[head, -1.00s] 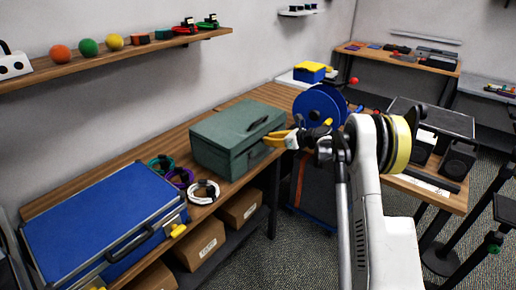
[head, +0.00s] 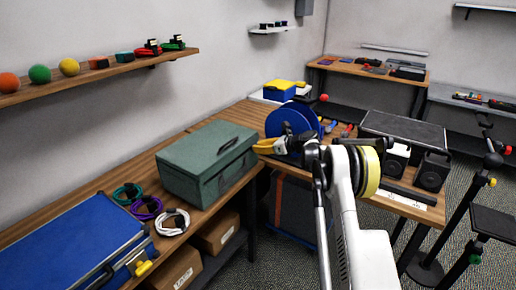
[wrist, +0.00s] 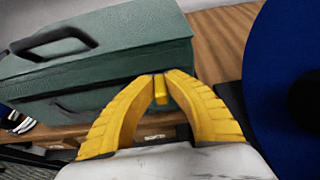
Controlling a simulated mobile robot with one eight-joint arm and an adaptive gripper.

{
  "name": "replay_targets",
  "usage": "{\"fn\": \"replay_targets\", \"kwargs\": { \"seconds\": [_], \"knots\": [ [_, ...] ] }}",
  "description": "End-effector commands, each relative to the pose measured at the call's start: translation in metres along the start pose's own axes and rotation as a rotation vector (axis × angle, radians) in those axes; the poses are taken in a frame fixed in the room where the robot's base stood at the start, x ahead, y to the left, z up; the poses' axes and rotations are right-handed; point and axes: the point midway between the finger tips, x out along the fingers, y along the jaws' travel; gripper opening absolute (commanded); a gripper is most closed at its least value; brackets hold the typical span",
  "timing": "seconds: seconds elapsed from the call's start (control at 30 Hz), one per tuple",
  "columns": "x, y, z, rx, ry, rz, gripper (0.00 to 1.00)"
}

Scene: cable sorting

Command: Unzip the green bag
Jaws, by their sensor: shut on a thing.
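The green bag (head: 205,160), a boxy case with a dark handle on top, stands closed on the wooden bench. It also shows in the wrist view (wrist: 100,52), with a dark seam below its lid. My gripper (head: 257,146) is at the bag's far right corner, at about seam height. In the wrist view its yellow fingers (wrist: 161,80) are shut on a small yellow zipper pull (wrist: 161,92) in front of the bag's side. The fingers hide the pull in the head view.
A blue cable reel (head: 288,121) stands just right of my gripper. A blue case (head: 75,245) and several coiled cables (head: 146,208) lie left of the bag. Cardboard boxes (head: 218,232) sit on the lower shelf. Speakers (head: 433,171) stand on the right table.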

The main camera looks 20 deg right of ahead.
Motion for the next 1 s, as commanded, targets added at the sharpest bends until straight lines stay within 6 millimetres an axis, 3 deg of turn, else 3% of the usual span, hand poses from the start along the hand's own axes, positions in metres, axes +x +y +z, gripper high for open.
{"fn": "replay_targets", "kwargs": {
  "seconds": [0.03, 0.07, 0.13, 0.43, 0.57, 1.0],
  "knots": [
    [-0.001, -0.003, 0.002, 0.001, -0.004, -0.007, 0.00],
    [-0.001, -0.003, 0.002, 0.002, -0.004, -0.008, 0.17],
    [-0.001, -0.003, 0.002, 0.001, -0.004, -0.007, 0.38],
    [-0.001, -0.002, 0.001, 0.001, -0.002, -0.005, 0.38],
    [-0.011, -0.002, 0.001, 0.001, -0.002, -0.005, 0.38],
    [-0.101, -0.002, 0.001, 0.002, -0.003, -0.007, 0.38]
  ]
}}
